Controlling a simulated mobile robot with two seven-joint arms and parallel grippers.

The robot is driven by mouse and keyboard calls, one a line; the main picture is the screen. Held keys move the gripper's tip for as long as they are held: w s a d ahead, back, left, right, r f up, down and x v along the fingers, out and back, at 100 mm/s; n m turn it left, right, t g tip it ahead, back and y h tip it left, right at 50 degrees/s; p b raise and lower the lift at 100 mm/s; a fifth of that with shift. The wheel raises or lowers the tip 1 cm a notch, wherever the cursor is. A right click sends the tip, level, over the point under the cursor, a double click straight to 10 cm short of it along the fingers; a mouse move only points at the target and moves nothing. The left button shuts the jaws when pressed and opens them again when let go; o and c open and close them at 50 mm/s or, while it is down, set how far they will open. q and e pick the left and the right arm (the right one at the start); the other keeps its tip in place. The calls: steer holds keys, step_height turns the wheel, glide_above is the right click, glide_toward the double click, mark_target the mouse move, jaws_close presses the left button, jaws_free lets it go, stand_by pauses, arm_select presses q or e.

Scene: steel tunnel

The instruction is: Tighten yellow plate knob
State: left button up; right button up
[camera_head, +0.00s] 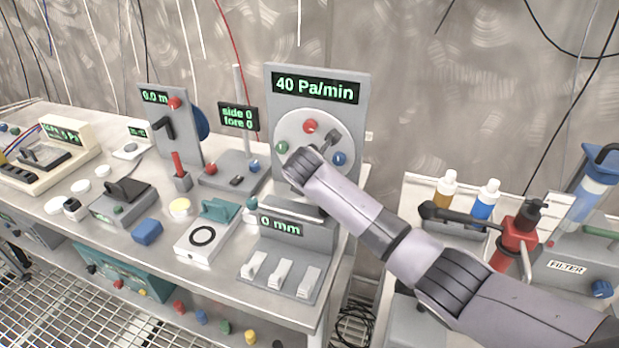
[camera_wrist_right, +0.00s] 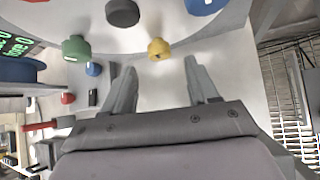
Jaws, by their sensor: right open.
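The yellow plate knob (camera_wrist_right: 158,48) sits on the rim of the round pale plate (camera_wrist_right: 145,32) in the right wrist view. My right gripper (camera_wrist_right: 165,75) is open and empty, its fingertips spread just short of the yellow knob, one toward each side. A green knob (camera_wrist_right: 76,48) is on the plate to the left, with a dark grey knob (camera_wrist_right: 122,12) near the top. In the head view the plate (camera_head: 287,128) shows a red knob (camera_head: 311,126) and a blue knob (camera_head: 340,158). My right forearm covers its lower part, and the yellow knob and fingertips are hidden. My left gripper is not in view.
The plate's panel carries a display (camera_head: 316,88) reading 40 Pa/min. A 0 mm switch box (camera_head: 286,262) stands in front of it on the crowded bench (camera_head: 200,285). Bottles and a red pump (camera_head: 518,235) stand on a second bench at right.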

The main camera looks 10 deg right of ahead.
steer(key=shift+b+x, duration=0.75)
steer(key=shift+x, duration=1.55)
